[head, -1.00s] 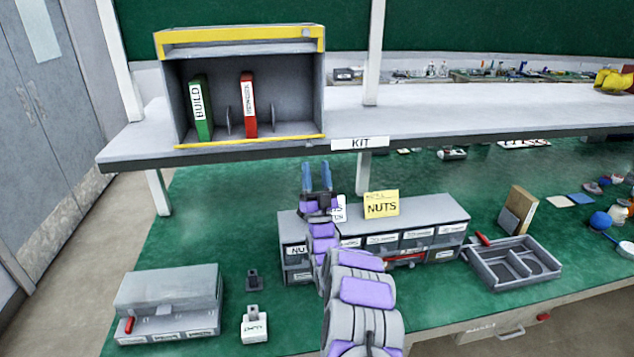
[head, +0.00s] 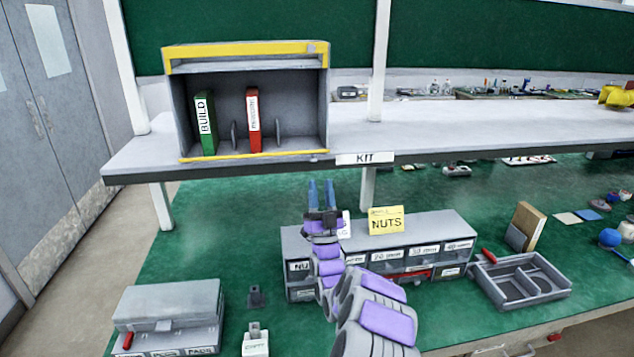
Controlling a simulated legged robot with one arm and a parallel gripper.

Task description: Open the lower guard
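A grey box (head: 173,110) with an open front stands on the raised shelf. A wide yellow-edged panel (head: 245,48) is at its top, and a thin yellow strip (head: 255,155) runs along its bottom front edge. No part is labelled as the lower guard, and I cannot tell which part it is. A green BUILD binder (head: 205,124) and a red binder (head: 253,120) stand upright inside the box. My gripper (head: 321,190) has its two blue fingers apart and pointing up, with nothing between them.
A drawer unit (head: 440,228) with a yellow NUTS card (head: 385,220) stands behind my arm. A grey divided tray (head: 520,280) is at right. A grey case (head: 170,300) is at lower left. The shelf (head: 450,128), marked KIT, overhangs the green bench.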

